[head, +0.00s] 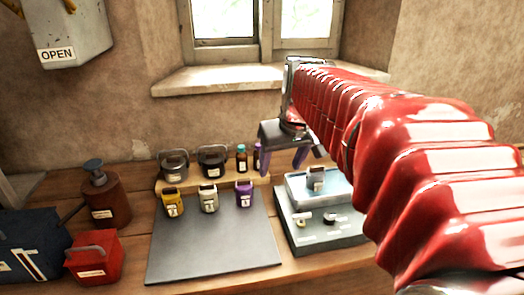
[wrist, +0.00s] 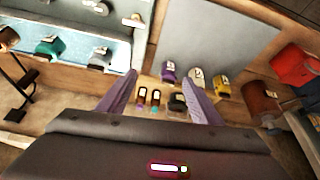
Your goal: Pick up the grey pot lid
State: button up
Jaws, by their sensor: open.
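The likely grey pot lid (head: 209,198) has a loop handle and a pale label. It stands at the back of the dark mat between a yellow one (head: 172,204) and a purple one (head: 244,194). In the wrist view the pale grey lid (wrist: 196,77) is near the right fingertip, between the purple (wrist: 169,72) and yellow (wrist: 221,87) ones. My gripper (head: 284,163) is open and empty, up and to the right of the lid in the head view. Its two purple fingers also show in the wrist view (wrist: 160,76). Nothing hides the lid in the head view.
A grey pot (head: 173,164), a black pot (head: 212,161) and small bottles (head: 241,158) stand on a wooden ledge behind. A light-blue tray (head: 345,190) is at right. A brown canister (head: 104,200) and red box (head: 94,258) are at left. The mat's front (head: 213,246) is clear.

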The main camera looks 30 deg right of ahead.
jog(key=w+d, duration=0.2)
jog(key=d, duration=0.7)
jog(key=w+d+m, duration=0.1)
jog(key=w+d, duration=0.2)
jog(key=d, duration=0.7)
jog(key=shift+g, duration=0.3)
jog(key=shift+d, duration=0.1)
send_over(317, 166)
jog(key=s, duration=0.2)
jog(key=f, duration=0.8)
jog(key=shift+s+a, duration=0.15)
jog(key=shift+a, duration=0.25)
jog(key=shift+x, duration=2.65)
jog(key=shift+s+d, duration=0.1)
jog(key=shift+s, duration=0.05)
